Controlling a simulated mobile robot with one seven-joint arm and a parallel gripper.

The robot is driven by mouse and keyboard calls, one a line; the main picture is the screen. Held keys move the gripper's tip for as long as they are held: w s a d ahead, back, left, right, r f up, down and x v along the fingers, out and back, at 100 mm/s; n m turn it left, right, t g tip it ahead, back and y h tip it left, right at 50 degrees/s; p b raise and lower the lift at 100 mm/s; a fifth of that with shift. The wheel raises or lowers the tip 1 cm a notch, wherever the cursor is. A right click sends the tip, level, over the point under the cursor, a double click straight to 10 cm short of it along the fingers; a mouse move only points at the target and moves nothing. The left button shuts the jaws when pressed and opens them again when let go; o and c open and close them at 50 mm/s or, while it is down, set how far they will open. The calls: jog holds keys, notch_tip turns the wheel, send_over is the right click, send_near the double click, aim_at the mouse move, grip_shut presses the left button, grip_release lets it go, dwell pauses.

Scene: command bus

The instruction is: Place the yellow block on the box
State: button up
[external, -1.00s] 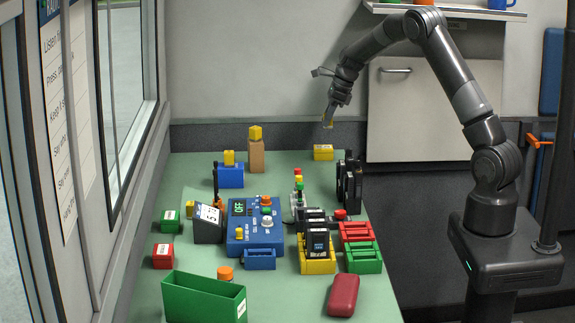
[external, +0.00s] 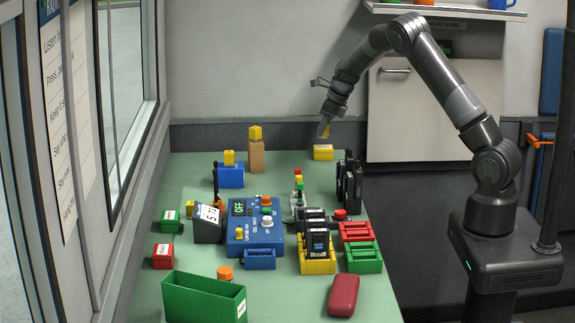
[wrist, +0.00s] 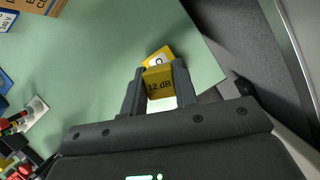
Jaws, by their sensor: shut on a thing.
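My gripper (external: 323,131) is shut on a yellow block (wrist: 159,84) marked "12 dB", which sits between the two fingers in the wrist view. The block also shows in the external view (external: 326,131), small at the fingertips. A yellow box (external: 323,152) with a label lies on the green table at the far right, just below my gripper. In the wrist view the yellow box (wrist: 158,55) shows past the held block, which partly hides it. The block appears above the box; I cannot tell whether they touch.
A brown block (external: 257,157) with a yellow piece on top and a blue box (external: 230,176) with another yellow piece stand to the left. Black devices (external: 349,183) stand upright in front. A blue control unit (external: 253,226) sits mid-table. Green table surface (external: 290,163) around the yellow box is clear.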

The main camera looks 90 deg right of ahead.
aim_at(321, 137)
jog(key=shift+f, duration=1.5)
jog(key=shift+f, duration=0.1)
jog(key=o, duration=1)
